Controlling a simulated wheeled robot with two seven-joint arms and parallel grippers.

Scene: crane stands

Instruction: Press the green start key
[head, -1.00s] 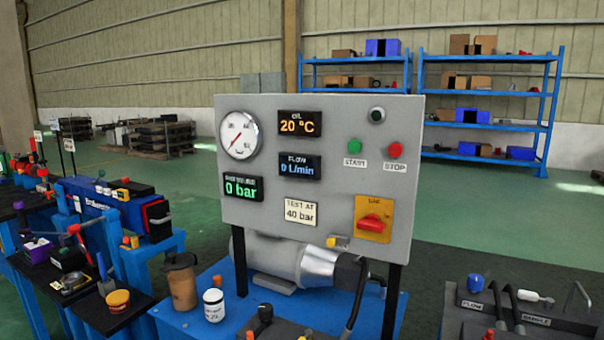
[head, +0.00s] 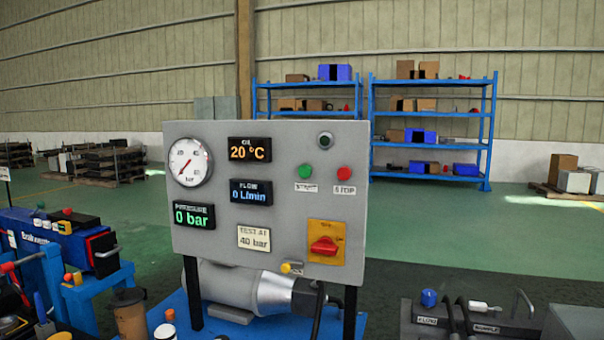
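The green start key (head: 306,171) is a round button at the upper right of the grey control panel (head: 218,271), with a small START label below it. The red stop key (head: 344,173) sits just to its right, above a STOP label. A dark round lamp or button (head: 325,140) is above and between them. The displays read 20 °C, 0 L/min and 0 bar, and the gauge (head: 188,162) has a red needle. Neither of my grippers shows in the head view.
A red rotary switch (head: 324,246) on a yellow plate is low on the panel. A pump motor (head: 226,286) sits behind and below it on a blue base. A blue bench (head: 56,286) with tools is at left. A dark unit with hoses (head: 420,317) stands at lower right.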

